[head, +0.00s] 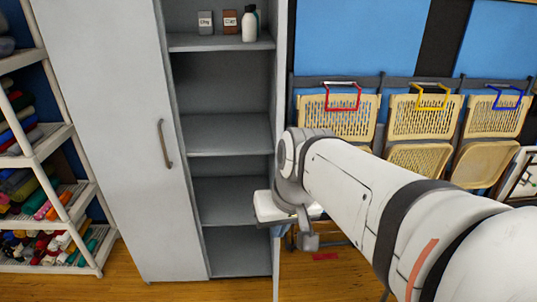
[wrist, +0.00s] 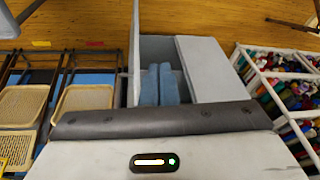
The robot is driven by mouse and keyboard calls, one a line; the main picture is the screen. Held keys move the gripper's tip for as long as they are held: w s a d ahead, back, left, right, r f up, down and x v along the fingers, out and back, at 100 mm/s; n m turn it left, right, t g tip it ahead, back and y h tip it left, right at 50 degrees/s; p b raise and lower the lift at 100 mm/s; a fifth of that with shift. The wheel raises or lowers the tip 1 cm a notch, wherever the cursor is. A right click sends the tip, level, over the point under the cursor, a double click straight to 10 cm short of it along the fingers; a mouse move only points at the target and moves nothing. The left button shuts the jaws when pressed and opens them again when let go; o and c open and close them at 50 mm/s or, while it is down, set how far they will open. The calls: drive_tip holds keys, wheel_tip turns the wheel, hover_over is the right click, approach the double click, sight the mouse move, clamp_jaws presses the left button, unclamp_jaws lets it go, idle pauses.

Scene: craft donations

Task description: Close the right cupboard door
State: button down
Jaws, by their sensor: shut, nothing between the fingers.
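The cupboard's right door (head: 284,60) stands open and shows nearly edge-on as a narrow pale strip in the head view. In the wrist view the right door (wrist: 135,45) is a thin upright line left of my gripper. The left door (head: 110,120) is shut, with a curved handle (head: 164,143); it also shows in the wrist view (wrist: 208,70). My gripper (wrist: 160,68) has its two blue fingers shut together and empty, in front of the open right half, beside the right door. Contact with the door cannot be told.
The open half has grey shelves (head: 225,134); boxes (head: 230,22) and a white bottle (head: 249,26) stand on the top one. A white rack (head: 85,190) of colourful materials is at left. Folding chairs (head: 336,117) hang at right. Wooden floor (head: 130,285) shows below.

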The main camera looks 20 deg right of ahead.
drive_tip(key=w+d+r+m+t+y+b, duration=0.1)
drive_tip(key=w+d+r+t+b, duration=0.1)
drive_tip(key=w+d+r, duration=0.45)
drive_tip(key=w+d+r+m+t+y+b, duration=0.1)
drive_tip(key=w+d+r+y, duration=0.15)
drive_tip(key=d, duration=0.75)
drive_tip(key=w+a+f+p, duration=0.2)
drive_tip(key=w+a+f, duration=0.4)
drive_tip(key=w+f, duration=0.1)
drive_tip(key=shift+a+f+h+p, duration=0.3)
drive_tip(key=shift+h, duration=0.05)
